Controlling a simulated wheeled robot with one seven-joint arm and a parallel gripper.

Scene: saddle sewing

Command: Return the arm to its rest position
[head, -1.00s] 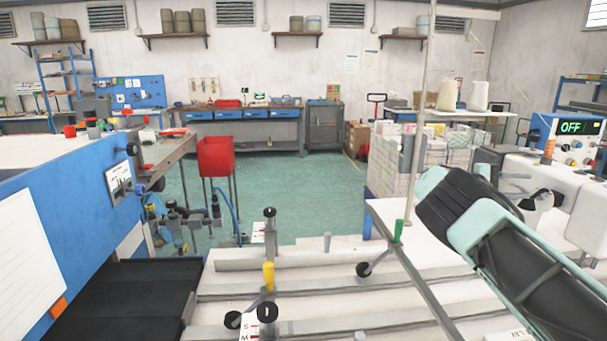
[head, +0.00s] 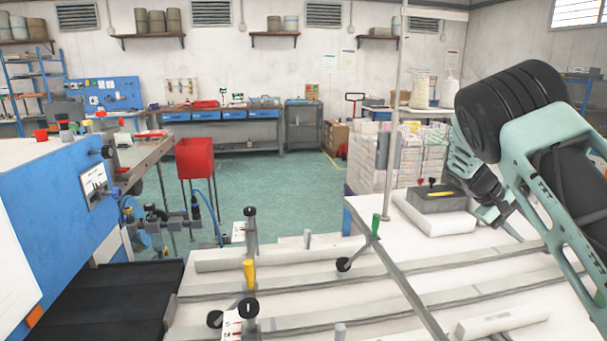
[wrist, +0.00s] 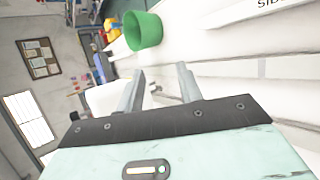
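My arm, pale green and black, is raised and folded at the right of the head view. My gripper (wrist: 163,85) shows in the wrist view as two grey fingers. They stand apart with nothing between them, so it is open and empty.
A white worktable (head: 390,285) with grey rails and small clamps lies in front. A grey box (head: 440,199) rests on a white block near the arm. A blue machine (head: 50,225) stands at left, and a green bin (wrist: 143,30) shows in the wrist view.

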